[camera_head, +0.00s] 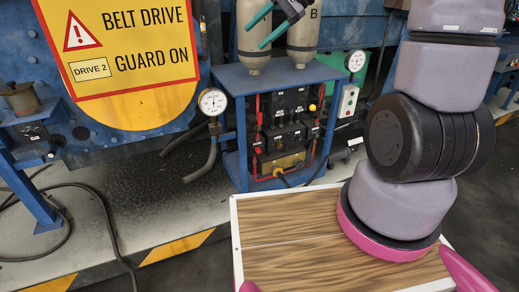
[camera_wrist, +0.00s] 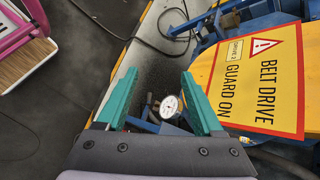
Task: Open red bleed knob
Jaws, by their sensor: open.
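My gripper (camera_head: 256,35) is open and empty, its teal fingers in front of the two tan bottles at the top of the head view. In the wrist view my gripper (camera_wrist: 158,73) shows both fingers spread apart, with a white dial gauge (camera_wrist: 169,106) beyond the gap. A blue stand (camera_head: 243,170) holds a black valve panel (camera_head: 288,135) with red parts on it. These are too small to tell which one is the red bleed knob. My gripper is above the panel in the picture and apart from it.
Two dial gauges (camera_head: 213,102) (camera_head: 355,61) flank the stand. A yellow knob (camera_head: 312,107) sits on the panel. The yellow belt-drive guard sign (camera_head: 130,45) is at left. Black cables (camera_head: 100,215) lie on the floor.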

